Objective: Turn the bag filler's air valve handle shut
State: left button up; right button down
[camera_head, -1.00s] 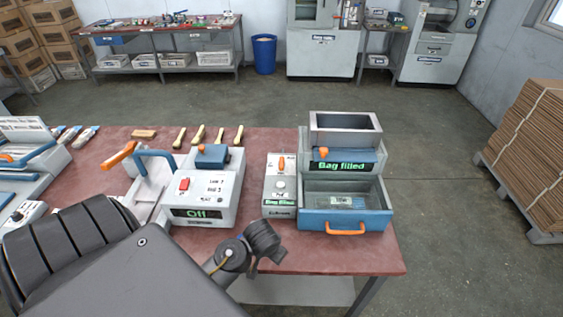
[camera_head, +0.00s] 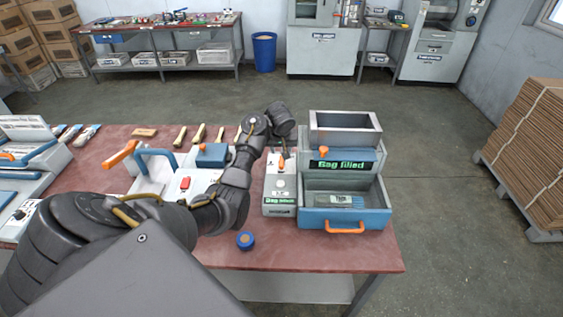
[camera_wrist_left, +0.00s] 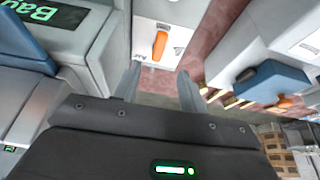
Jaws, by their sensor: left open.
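The bag filler (camera_head: 345,170) stands at the right of the red table with its display reading "Bag filled". In the head view my left arm reaches over the table to just behind the control box; the fingers are not clear there. My right gripper is not in view.
A white press unit with a blue block (camera_head: 212,155) stands left of the control box, partly behind my left arm. A blue round item (camera_head: 245,240) lies on the table (camera_head: 300,255) near its front edge.

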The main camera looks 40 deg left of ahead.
aim_at(281, 162)
pick_arm(q)
jog(key=b+x, duration=0.1)
jog(key=x, duration=1)
jog(key=shift+b, duration=0.3)
grip_shut()
